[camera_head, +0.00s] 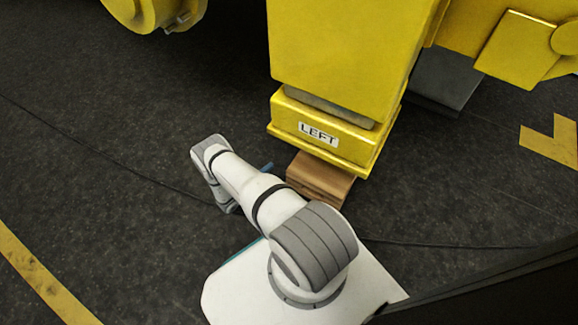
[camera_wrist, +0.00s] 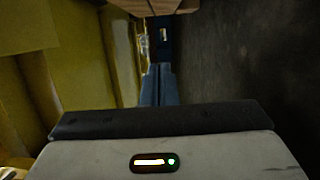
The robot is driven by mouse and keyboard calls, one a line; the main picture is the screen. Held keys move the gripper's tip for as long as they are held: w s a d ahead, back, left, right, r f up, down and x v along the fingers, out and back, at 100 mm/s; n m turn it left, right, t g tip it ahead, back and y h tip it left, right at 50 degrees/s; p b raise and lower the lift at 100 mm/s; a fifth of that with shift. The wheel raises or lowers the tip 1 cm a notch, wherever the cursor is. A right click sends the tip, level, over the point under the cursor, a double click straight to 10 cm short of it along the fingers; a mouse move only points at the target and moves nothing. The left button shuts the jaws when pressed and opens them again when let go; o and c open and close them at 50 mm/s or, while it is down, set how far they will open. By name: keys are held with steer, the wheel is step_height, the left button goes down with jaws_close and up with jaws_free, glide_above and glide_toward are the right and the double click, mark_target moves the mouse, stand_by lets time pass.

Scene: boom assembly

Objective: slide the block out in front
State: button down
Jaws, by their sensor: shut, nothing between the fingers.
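The brown wooden block (camera_head: 322,178) sticks out in front from under the yellow foot labelled LEFT (camera_head: 345,135). Its rear part is hidden beneath the foot. In the wrist view the block's wooden side (camera_wrist: 180,5) shows at the top edge, beyond the fingertips. My gripper's blue fingers (camera_wrist: 159,72) are together with nothing between them. In the head view a blue bit of my gripper (camera_head: 267,167) shows just left of the block, partly hidden by my arm. I cannot tell whether the fingertips touch the block.
A large yellow machine body (camera_head: 345,45) rises over the foot. A grey block (camera_head: 445,78) stands behind it to the right. A thin dark cable (camera_head: 100,165) crosses the floor. The dark floor (camera_head: 110,110) on the left is open. Yellow floor markings (camera_head: 45,280) lie at both sides.

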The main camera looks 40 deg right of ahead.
steer(key=shift+d+f, duration=0.25)
steer(key=shift+f, duration=0.05)
steer(key=d+b, duration=0.1)
steer(key=d, duration=0.2)
steer(key=d+b, duration=0.1)
steer(key=d, duration=0.2)
steer(key=w+d+b, duration=0.1)
steer(key=d, duration=0.2)
steer(key=shift+w+d, duration=0.1)
steer(key=shift+d, duration=0.2)
steer(key=shift+s+d+b, duration=0.2)
steer(key=shift+s, duration=0.35)
steer(key=shift+s+d+b, duration=0.15)
steer(key=shift+s+d, duration=0.05)
steer(key=shift+s, duration=0.35)
steer(key=shift+s+d+r, duration=0.1)
steer(key=shift+s+d, duration=0.15)
steer(key=shift+s, duration=0.45)
